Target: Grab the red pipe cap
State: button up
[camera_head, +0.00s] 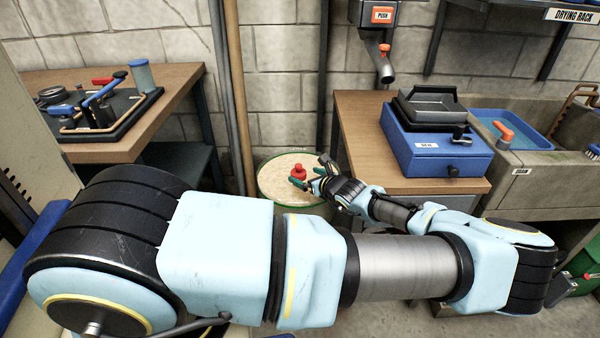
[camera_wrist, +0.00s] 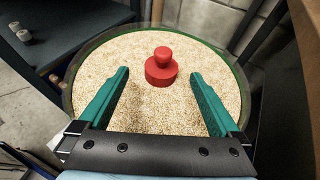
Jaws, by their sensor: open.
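The red pipe cap (camera_head: 298,171) has a round base and a knob on top. It stands upright on the tan granular fill of a round green-rimmed drum (camera_head: 316,203). In the wrist view the cap (camera_wrist: 161,68) lies ahead of my gripper, slightly beyond the fingertips and roughly centred between their lines. My gripper (camera_wrist: 160,74) is open and empty, with its two green fingers spread wide. In the head view my gripper (camera_head: 305,178) reaches in over the drum from the right, close to the cap.
A wooden bench (camera_head: 181,84) with a black fixture stands left. A wooden table (camera_head: 357,110) with a blue box (camera_head: 437,150) stands right of the drum, beside a stone sink (camera_head: 540,170). Poles (camera_head: 236,80) lean on the wall behind the drum. A dispenser (camera_head: 384,56) hangs above.

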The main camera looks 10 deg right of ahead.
aim_at(302, 175)
jog(key=shift+f+p+x, duration=0.2)
jog(key=shift+p+x, duration=0.15)
jog(key=shift+x, duration=1.05)
jog(key=shift+f+p+x, duration=0.25)
jog(key=shift+p+x, duration=0.1)
jog(key=shift+x, duration=1.1)
jog(key=shift+s+d, duration=0.15)
jog(key=shift+d, duration=0.05)
